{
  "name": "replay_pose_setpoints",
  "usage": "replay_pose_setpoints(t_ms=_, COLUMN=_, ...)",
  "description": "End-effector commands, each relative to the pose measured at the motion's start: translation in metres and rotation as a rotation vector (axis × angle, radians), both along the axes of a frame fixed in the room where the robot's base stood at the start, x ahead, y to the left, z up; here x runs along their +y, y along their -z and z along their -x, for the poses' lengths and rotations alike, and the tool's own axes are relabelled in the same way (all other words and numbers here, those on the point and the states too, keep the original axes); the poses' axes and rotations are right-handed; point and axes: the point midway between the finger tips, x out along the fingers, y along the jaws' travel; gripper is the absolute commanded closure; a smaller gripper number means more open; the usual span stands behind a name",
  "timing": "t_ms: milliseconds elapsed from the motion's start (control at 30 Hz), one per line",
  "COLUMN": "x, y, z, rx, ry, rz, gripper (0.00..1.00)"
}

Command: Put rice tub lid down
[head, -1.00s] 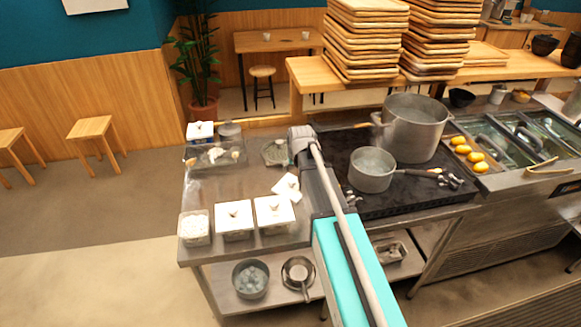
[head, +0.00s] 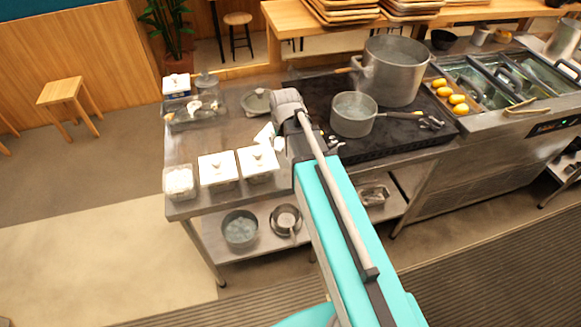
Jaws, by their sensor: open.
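The rice tub lid is a white square piece (head: 265,133) on the steel counter (head: 205,145), just behind the right closed tub. My arm partly hides it, so I cannot tell whether it lies fully flat. The open tub (head: 180,183) with white contents stands at the counter's front left corner. Two tubs with white lids, a middle one (head: 217,168) and a right one (head: 257,161), stand beside it. My gripper (head: 279,145) is dark, small and largely hidden by my arm, close to the right edge of the loose lid. It is open.
A small pot (head: 354,114) and a large pot (head: 392,70) stand on the black stove (head: 330,90) to the right. A grey lidded dish (head: 256,102) sits behind the loose lid. The counter's middle left is clear. Pans stand on the shelf below.

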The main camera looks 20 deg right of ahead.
Motion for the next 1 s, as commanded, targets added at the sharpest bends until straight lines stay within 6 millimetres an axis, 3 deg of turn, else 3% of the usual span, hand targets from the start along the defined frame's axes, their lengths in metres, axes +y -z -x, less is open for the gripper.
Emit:
replay_pose_setpoints(t_ms=33, x=0.001, y=0.001, z=0.030, rx=0.032, ry=0.000, rz=0.000, gripper=0.20)
replay_pose_setpoints(t_ms=100, x=0.003, y=0.002, z=0.057, rx=0.077, ry=0.000, rz=0.001, gripper=0.20)
replay_pose_setpoints(t_ms=200, x=0.004, y=0.003, z=0.089, rx=0.131, ry=0.001, rz=0.002, gripper=0.20)
replay_pose_setpoints(t_ms=333, x=0.006, y=0.004, z=0.116, rx=0.179, ry=0.001, rz=0.003, gripper=0.20)
replay_pose_setpoints(t_ms=500, x=0.006, y=0.004, z=0.125, rx=0.199, ry=0.002, rz=0.003, gripper=0.20)
replay_pose_setpoints(t_ms=1000, x=0.006, y=0.004, z=0.123, rx=0.198, ry=0.001, rz=0.003, gripper=0.20)
